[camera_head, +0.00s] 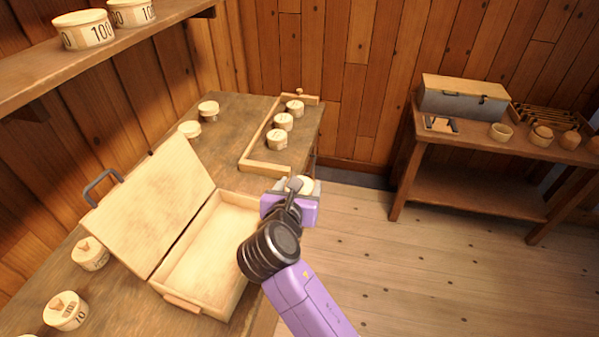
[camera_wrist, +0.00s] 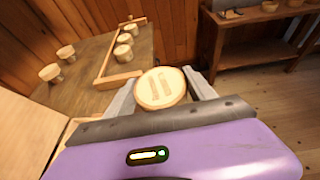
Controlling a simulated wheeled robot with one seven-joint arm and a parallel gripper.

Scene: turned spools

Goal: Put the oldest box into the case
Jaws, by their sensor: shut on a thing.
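My gripper (camera_head: 296,186) is shut on a round pale wooden box (camera_wrist: 160,88) with a dark mark on its lid. In the head view the held box (camera_head: 308,185) shows only in part behind the gripper. It is in the air just right of the open wooden case (camera_head: 187,272). The case lies on the workbench with its lid (camera_head: 155,205) tilted back to the left, and the part of its inside that shows is empty. The wrist view shows the held box between the two fingers, and part of the case at the lower left.
Several round boxes stand on the bench (camera_head: 225,150): two at the back (camera_head: 208,110), three by a wooden rail (camera_head: 252,163), others at the front left (camera_head: 90,253). More sit on the shelf (camera_head: 150,30). A second table (camera_head: 500,140) with a grey chest (camera_head: 462,98) and pots stands right.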

